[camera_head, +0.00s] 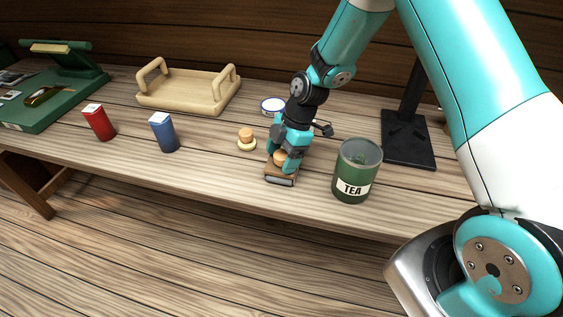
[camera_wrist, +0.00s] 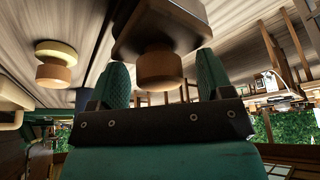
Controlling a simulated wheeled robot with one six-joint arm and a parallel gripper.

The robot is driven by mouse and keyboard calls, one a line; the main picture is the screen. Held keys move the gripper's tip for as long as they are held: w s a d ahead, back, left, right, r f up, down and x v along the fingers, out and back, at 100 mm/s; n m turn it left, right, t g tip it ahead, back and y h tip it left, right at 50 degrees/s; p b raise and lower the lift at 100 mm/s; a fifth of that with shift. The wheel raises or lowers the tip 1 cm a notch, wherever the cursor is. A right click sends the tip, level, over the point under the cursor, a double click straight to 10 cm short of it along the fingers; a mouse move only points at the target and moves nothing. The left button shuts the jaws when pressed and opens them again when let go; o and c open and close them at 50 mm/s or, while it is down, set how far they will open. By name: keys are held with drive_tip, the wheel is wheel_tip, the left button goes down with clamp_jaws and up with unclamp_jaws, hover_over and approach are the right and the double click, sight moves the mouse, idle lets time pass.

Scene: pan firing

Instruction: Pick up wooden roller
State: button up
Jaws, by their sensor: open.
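The object at my gripper, which I take for the wooden roller (camera_head: 281,178), has a dark brown body, a pale front strip and a round wooden knob. It sits near the front edge of the table. My gripper (camera_head: 284,157) points down over it, with its teal fingers around the knob. In the wrist view, the roller (camera_wrist: 160,30) shows upside down, and its knob lies between the two spread fingers of my gripper (camera_wrist: 163,80). I cannot tell whether either finger touches the knob.
A small wooden knob on a cream base (camera_head: 247,146) stands close on the left, and a green TEA tin (camera_head: 357,176) close on the right. A blue-rimmed white dish (camera_head: 273,105) is behind. Blue (camera_head: 164,133) and red (camera_head: 99,123) containers and a wooden tray (camera_head: 180,104) stand further left.

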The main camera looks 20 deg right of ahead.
sight(282, 153)
drive_tip(key=c, duration=1.2)
drive_tip(key=shift+r, duration=0.1)
wheel_tip(282, 153, up, 20)
drive_tip(key=shift+f+b, duration=0.1)
drive_tip(key=shift+b, duration=1)
